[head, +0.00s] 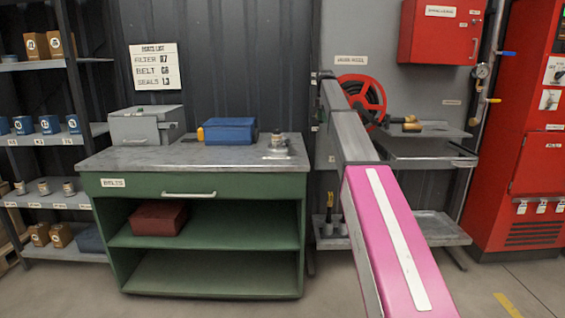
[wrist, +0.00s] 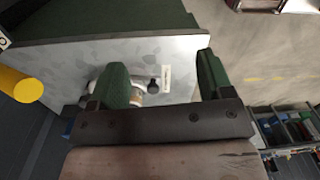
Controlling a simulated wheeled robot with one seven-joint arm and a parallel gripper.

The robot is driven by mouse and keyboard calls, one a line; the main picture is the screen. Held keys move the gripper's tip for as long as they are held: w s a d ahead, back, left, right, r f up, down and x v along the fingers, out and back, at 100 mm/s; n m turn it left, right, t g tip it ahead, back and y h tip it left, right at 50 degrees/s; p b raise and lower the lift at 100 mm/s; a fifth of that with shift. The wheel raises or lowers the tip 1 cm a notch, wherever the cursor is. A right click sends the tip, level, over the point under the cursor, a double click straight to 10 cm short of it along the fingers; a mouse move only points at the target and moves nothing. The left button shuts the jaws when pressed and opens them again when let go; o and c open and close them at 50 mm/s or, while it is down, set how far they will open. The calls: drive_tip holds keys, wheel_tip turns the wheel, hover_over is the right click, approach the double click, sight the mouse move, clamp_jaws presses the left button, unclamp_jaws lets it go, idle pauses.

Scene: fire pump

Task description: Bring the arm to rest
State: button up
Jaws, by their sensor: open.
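My arm, with a pink link and a grey link beyond it, rises from the lower right of the head view and reaches up beside the red hose reel (head: 362,100). My gripper is not clearly seen in the head view. In the wrist view my gripper (wrist: 162,64) shows two green fingers spread wide apart, with nothing held between them. Beyond the fingers lies a grey mottled surface with a small pale and brass-coloured fitting (wrist: 137,92), partly hidden by the left finger, and a white label (wrist: 166,79).
A green workbench (head: 203,182) with a grey top carries a grey toolbox (head: 146,127), a blue box (head: 229,131) and a metal fitting (head: 278,143). A metal tray (head: 425,155) stands behind my arm. A red cabinet (head: 520,190) is at right. A yellow cylinder (wrist: 20,85) shows in the wrist view.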

drive_tip(key=s+f+m, duration=0.3)
drive_tip(key=s+f, duration=0.3)
drive_tip(key=f, duration=0.4)
drive_tip(key=s+f+m, duration=0.3)
drive_tip(key=s+f, duration=0.3)
drive_tip(key=f, duration=0.4)
drive_tip(key=s+f+m, duration=0.3)
drive_tip(key=s+f, duration=0.3)
drive_tip(key=f, duration=0.5)
drive_tip(key=s+f+m, duration=0.5)
drive_tip(key=s+f, duration=0.4)
drive_tip(key=s, duration=0.4)
drive_tip(key=s+f+m, duration=0.5)
drive_tip(key=s+f, duration=0.4)
drive_tip(key=s, duration=0.5)
drive_tip(key=shift+s+a+f+m+t, duration=0.2)
drive_tip(key=shift+f+m+t, duration=0.1)
drive_tip(key=shift+m, duration=0.1)
